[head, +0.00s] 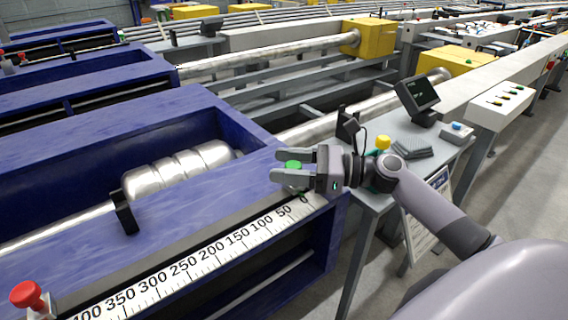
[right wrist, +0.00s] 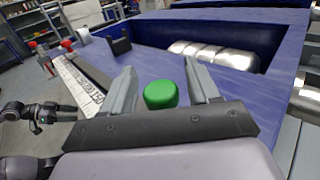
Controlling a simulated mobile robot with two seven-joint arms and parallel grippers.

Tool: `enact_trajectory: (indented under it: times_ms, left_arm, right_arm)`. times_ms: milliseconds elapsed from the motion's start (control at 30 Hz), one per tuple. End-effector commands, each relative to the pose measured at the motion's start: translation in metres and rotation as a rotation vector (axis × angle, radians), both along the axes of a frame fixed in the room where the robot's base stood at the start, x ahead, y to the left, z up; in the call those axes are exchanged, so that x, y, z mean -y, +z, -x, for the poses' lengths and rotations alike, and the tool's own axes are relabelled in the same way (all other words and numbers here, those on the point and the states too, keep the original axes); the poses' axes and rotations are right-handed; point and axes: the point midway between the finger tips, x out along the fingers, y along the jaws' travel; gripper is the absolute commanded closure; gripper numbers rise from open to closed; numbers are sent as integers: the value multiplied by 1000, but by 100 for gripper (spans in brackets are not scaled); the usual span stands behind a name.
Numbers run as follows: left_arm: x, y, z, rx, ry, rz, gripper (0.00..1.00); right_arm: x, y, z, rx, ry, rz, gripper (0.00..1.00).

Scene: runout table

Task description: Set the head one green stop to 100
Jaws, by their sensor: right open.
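The green stop (head: 293,165) has a round green knob and stands near the zero end of the scale (head: 190,272) on the blue frame. In the right wrist view the green knob (right wrist: 160,95) sits between the two fingers, with gaps at both sides. My right gripper (head: 280,169) is open around the knob; its fingers hide the stop's lower part. The right wrist view shows my left arm's gripper end (right wrist: 45,115) at the far left, too small to read its fingers. It is outside the head view.
A red-knobbed stop (head: 27,294) stands near the scale's 400 end. A black bracket (head: 124,212) rises from the frame beside the silver rollers (head: 178,171). A grey stand with a small monitor (head: 417,96) and a yellow knob (head: 383,142) is right of the gripper.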

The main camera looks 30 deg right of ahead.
Motion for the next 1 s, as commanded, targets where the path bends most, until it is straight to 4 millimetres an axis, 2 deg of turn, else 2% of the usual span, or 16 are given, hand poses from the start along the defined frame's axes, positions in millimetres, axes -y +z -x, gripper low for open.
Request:
enact_trajectory:
  times_ms: [367, 400, 567, 600, 767, 1000]
  left_arm:
    - [-2, 0, 0, 0, -5, -7, 42]
    - [-2, 0, 0, -1, -6, -8, 42]
    - [-3, 0, 0, 0, -7, -11, 42]
    - [-3, 0, 0, 0, -7, -11, 42]
    - [-3, 4, 0, 0, -7, -11, 42]
    - [-5, 31, 0, 12, -6, -20, 42]
  right_arm:
    - [-5, 0, -5, -1, -1, -1, 40]
    - [-5, 0, -5, -1, -1, -1, 43]
    - [-5, 0, -4, -1, 0, -1, 95]
    - [-5, 0, -4, -1, 0, -1, 100]
    - [-9, 1, -4, -1, 0, -2, 100]
    - [-44, 5, -1, -5, 3, -5, 100]
